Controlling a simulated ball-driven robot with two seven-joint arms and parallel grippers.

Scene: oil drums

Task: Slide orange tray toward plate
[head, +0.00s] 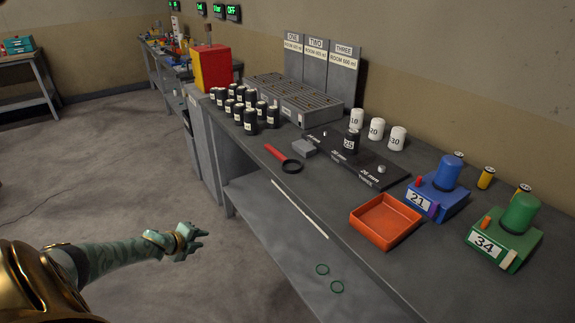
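The orange tray (385,222) is a shallow, square, empty tray on the grey bench, near its front edge. A dark flat plate (364,165) with white millimetre markings lies behind and left of the tray, with a gap of bare bench between them. My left gripper (203,236) is over the floor, left of the bench and well away from the tray. It touches nothing that I can see, and its finger opening is unclear. My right gripper is out of view.
A red magnifier (283,158) lies left of the plate. White numbered canisters (376,129) stand behind it. A blue device (438,193) and a green device (505,238) stand right of the tray. Several black canisters (250,121) stand farther left.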

